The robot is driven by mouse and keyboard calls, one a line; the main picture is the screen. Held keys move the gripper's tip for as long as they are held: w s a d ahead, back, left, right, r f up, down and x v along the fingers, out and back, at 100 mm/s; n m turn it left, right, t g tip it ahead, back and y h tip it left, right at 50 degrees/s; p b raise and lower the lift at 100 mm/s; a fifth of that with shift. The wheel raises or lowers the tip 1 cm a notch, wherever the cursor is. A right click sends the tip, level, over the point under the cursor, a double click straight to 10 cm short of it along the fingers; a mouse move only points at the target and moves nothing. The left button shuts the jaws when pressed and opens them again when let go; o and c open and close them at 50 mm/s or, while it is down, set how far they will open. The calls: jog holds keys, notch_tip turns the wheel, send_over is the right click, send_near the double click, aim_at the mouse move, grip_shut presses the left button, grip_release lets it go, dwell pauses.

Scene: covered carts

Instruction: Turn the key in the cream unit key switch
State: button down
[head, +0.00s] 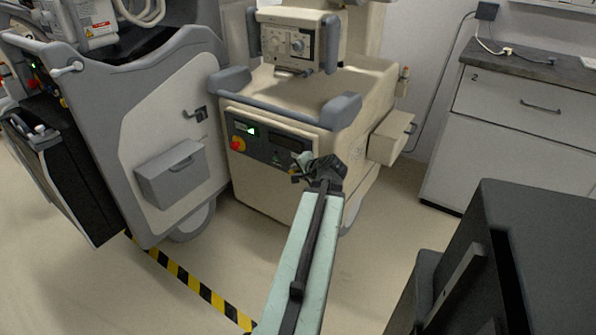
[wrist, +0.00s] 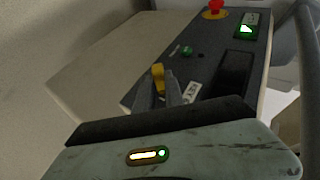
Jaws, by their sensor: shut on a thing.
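The cream unit (head: 265,190) stands in the middle of the head view, with a dark control panel on its front face. The panel (wrist: 205,65) fills the upper middle of the wrist view. A yellow key (wrist: 158,73) sticks up from it, beside a white tag reading KEY (wrist: 193,91). My gripper (wrist: 166,90) is at the key, its grey fingers shut on it. In the head view my gripper (head: 301,170) is at the right part of the panel, and my arm hides the key switch there. The key's exact angle is hard to tell.
The panel also has a red button (head: 238,144) and a lit green switch (head: 245,128). A grey-white cart (head: 170,130) stands close on the left. A cream side box (head: 392,137) juts out right of the unit. Cabinets (head: 520,130) stand at the right; floor between is clear.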

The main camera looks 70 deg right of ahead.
jog(key=shift+f, duration=0.1)
jog(key=t+b, duration=0.1)
jog(key=b, duration=0.1)
jog(key=t+h+b, duration=0.1)
jog(key=b, duration=0.2)
jog(key=shift+s+f+m, duration=0.15)
jog(key=shift+f+m, duration=0.1)
jog(key=shift+m, duration=0.05)
jog(key=shift+r, duration=0.1)
jog(key=c, duration=1.3)
grip_release()
jog(key=shift+c, duration=0.2)
